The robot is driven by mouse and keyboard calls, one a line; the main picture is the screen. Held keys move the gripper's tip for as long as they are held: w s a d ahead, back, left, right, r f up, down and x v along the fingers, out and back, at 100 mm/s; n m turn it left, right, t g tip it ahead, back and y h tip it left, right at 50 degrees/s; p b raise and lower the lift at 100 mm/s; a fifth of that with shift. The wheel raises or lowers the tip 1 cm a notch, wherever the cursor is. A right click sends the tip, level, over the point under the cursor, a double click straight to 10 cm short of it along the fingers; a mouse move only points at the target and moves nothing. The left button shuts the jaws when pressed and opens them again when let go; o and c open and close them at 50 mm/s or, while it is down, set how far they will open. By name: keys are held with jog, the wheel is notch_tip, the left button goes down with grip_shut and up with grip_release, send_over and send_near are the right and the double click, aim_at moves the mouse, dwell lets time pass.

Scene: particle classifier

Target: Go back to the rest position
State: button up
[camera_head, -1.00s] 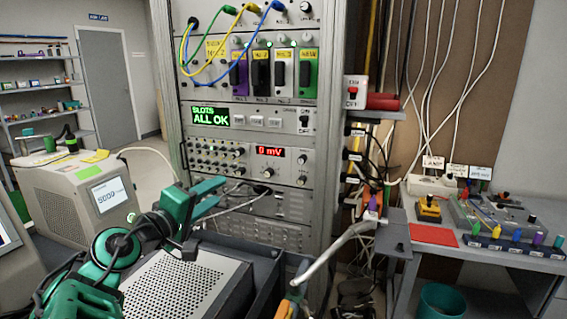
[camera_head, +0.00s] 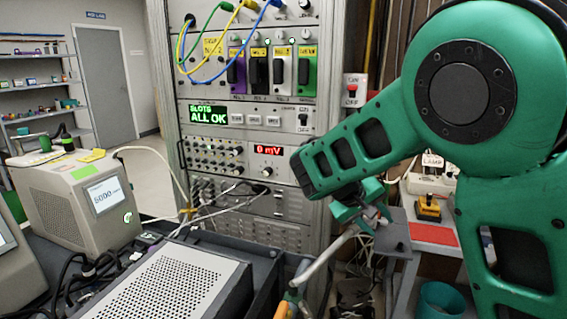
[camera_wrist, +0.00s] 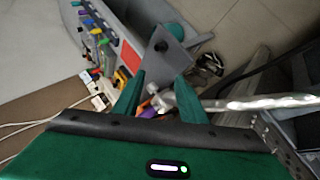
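My gripper (camera_head: 366,212) hangs in front of the lower right of the rack in the head view, with my green arm filling the right side of the picture. In the wrist view the two green fingers of my gripper (camera_wrist: 160,76) stand apart, so it is open, with nothing visibly clamped between them. Behind the fingers lies a grey plate (camera_wrist: 165,52). A pale metal tube (camera_wrist: 262,102) runs from near the fingers to the right; I cannot tell whether it touches them.
The rack (camera_head: 165,120) shows "ALL OK" and "0 mV". A perforated box (camera_head: 165,285) sits low in front. A bench with a red mat (camera_head: 433,234) and a teal bin (camera_head: 440,300) are partly hidden behind my arm.

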jog(key=s+d+f+m+g+y, duration=0.2)
jog(key=s+d+m+g+y, duration=0.25)
jog(key=s+d, duration=1.15)
jog(key=s+m+y, duration=0.3)
jog(key=s, duration=1.7)
jog(key=shift+m, duration=0.35)
jog(key=shift+t, duration=0.25)
jog(key=shift+w+f, duration=0.25)
jog(key=shift+w, duration=0.45)
